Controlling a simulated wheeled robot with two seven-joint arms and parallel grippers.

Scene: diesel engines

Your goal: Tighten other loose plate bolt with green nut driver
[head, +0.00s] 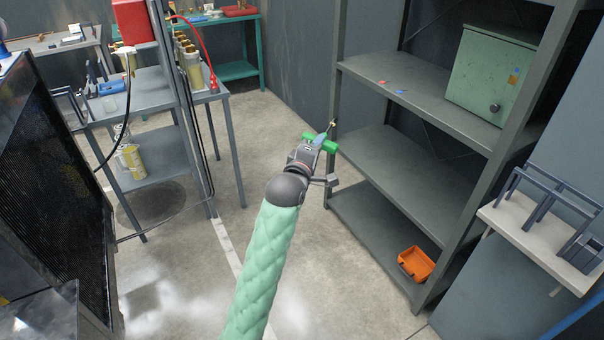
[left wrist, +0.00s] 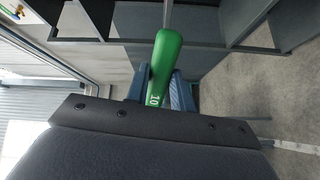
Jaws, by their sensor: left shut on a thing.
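The green nut driver (head: 322,143) is held in my left gripper (head: 320,142), in the middle of the head view, in the air in front of the grey shelf. In the left wrist view the driver's green handle (left wrist: 165,65) stands between the two blue fingers (left wrist: 160,90), with a white "10" mark low on it. My left gripper is shut on the handle. A thin shank points up past the gripper in the head view. No plate or loose bolt can be made out in either view. My right gripper is not in view.
A grey shelf unit (head: 400,165) stands right, with a green metal box (head: 490,72) on its upper shelf and an orange bin (head: 415,264) at the bottom. A grey table (head: 145,100) stands left. A dark, ribbed panel (head: 65,170) fills the left edge. The floor between is clear.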

